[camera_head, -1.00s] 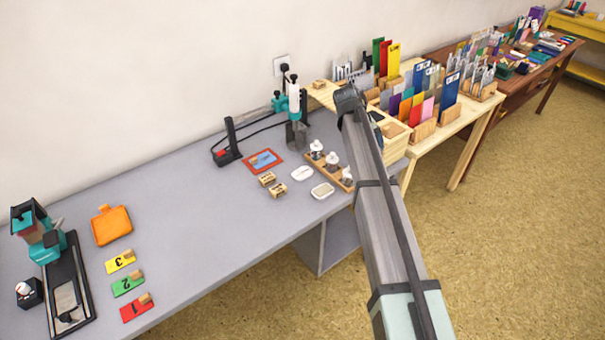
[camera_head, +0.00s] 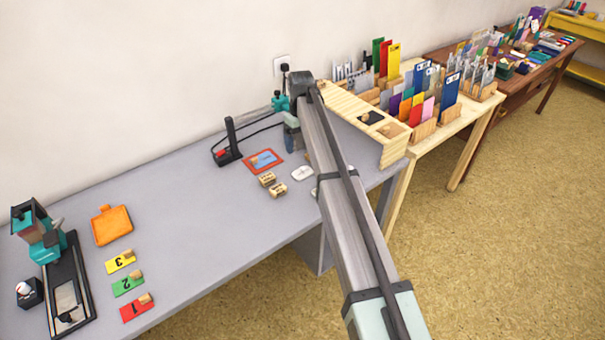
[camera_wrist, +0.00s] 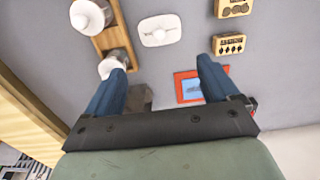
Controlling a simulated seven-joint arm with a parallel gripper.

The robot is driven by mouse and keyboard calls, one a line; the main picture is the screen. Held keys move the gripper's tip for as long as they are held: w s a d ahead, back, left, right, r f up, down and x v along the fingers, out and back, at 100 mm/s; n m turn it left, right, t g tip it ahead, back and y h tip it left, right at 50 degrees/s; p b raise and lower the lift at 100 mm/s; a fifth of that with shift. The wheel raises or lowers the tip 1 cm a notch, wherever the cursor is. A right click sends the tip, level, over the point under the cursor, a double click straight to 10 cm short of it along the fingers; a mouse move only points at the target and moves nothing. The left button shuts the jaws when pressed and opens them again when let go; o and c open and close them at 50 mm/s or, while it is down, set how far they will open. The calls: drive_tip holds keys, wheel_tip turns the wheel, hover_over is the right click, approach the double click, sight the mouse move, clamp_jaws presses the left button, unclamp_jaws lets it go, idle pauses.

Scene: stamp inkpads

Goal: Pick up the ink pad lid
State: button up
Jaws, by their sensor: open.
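A white rounded lid with a small raised knob (camera_wrist: 160,30) lies flat on the grey table, near the top middle of the wrist view. It also shows in the head view as a small white shape (camera_head: 302,173) just left of my arm. My gripper (camera_wrist: 162,68) is open and empty, its two blue fingers spread wide. In the picture the lid lies above the gap between the fingertips, apart from both. In the head view the gripper (camera_head: 292,132) hangs over the back right of the table, its fingertips hard to make out.
A wooden rack (camera_wrist: 104,43) with white-knobbed stampers stands left of the lid, close to the left finger. Two wooden stamps (camera_wrist: 228,44) lie to the right. A red-framed blue pad (camera_wrist: 180,88) lies near the right finger. The table's middle (camera_head: 200,215) is clear.

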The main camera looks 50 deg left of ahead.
hover_over(301, 171)
wheel_tip(301, 171, down, 6)
drive_tip(key=shift+w+r, duration=0.1)
drive_tip(key=shift+d+f, duration=0.15)
drive_tip(key=shift+f, duration=1.2)
drive_tip(key=shift+d+f, duration=0.15)
drive_tip(key=shift+f, duration=1.2)
drive_tip(key=shift+c, duration=0.5)
drive_tip(key=c, duration=0.7)
drive_tip(key=shift+r, duration=0.15)
